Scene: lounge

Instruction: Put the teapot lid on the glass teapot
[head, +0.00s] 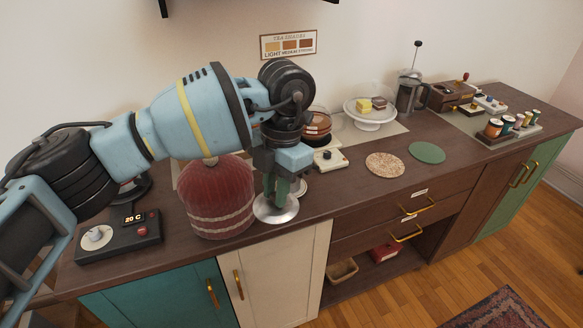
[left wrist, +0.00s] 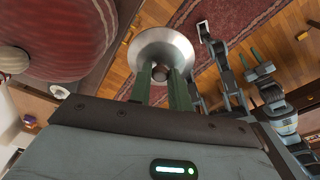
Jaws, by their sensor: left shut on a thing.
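My left gripper (head: 282,196) is shut on the knob of the teapot lid (head: 268,212), a round silver disc held level over the counter's front edge. In the left wrist view the lid (left wrist: 152,40) sits beyond the two green fingers, which close on its small knob (left wrist: 160,73). A glass teapot cannot be made out in either view; my left arm hides part of the counter behind it. My right gripper (left wrist: 250,57) shows small in the left wrist view, its green fingers apart and empty.
A red ribbed dome (head: 217,200), perhaps a tea cosy, stands close left of the lid. A black control box (head: 118,238) lies further left. A small white scale-like box (head: 330,160), a cork mat (head: 385,165) and a green mat (head: 427,152) lie right, with bare counter around the mats.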

